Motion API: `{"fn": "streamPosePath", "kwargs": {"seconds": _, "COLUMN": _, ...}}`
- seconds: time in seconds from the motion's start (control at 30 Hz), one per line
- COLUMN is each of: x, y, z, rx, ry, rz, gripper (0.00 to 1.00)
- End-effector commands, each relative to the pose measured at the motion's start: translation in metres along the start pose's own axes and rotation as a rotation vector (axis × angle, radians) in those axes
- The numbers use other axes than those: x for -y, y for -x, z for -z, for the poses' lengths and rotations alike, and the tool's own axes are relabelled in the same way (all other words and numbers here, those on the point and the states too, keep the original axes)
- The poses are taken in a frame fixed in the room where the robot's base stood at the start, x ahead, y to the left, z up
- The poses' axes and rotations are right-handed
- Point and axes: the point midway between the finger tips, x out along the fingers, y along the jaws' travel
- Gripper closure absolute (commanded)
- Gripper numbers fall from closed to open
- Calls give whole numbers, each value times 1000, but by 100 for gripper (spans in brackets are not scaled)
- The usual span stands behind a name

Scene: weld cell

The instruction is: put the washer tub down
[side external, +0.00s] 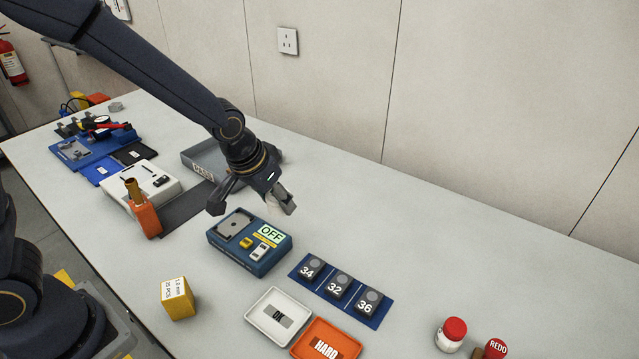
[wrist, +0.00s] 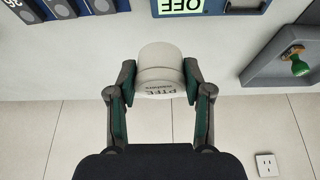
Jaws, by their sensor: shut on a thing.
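The washer tub (wrist: 160,62) is a small white cylinder with "PTFE washers" lettering, upside down in the wrist view. My gripper (wrist: 159,80) is shut on it, one finger on each side. In the side external view my gripper (side external: 253,203) hangs behind the blue OFF box (side external: 249,243), toward the wall.
The grey PASS tray (side external: 203,160) lies behind my gripper. A blue strip with blocks 34, 32, 36 (side external: 339,290), a white OK tray (side external: 278,316) and an orange HARD tray (side external: 326,342) lie in front.

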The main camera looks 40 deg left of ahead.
Motion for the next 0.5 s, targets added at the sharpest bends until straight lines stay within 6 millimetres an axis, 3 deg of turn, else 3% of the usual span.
{"fn": "streamPosePath", "kwargs": {"seconds": 0.13, "x": 16, "y": 7, "z": 1, "rx": -4, "ry": 30, "rz": 12, "gripper": 84}}
{"fn": "streamPosePath", "kwargs": {"seconds": 0.4, "x": 91, "y": 6, "z": 10, "rx": -6, "ry": 206, "rz": 78, "gripper": 84}}
{"fn": "streamPosePath", "kwargs": {"seconds": 0.5, "x": 107, "y": 3, "z": 12, "rx": -6, "ry": 242, "rz": 92, "gripper": 84}}
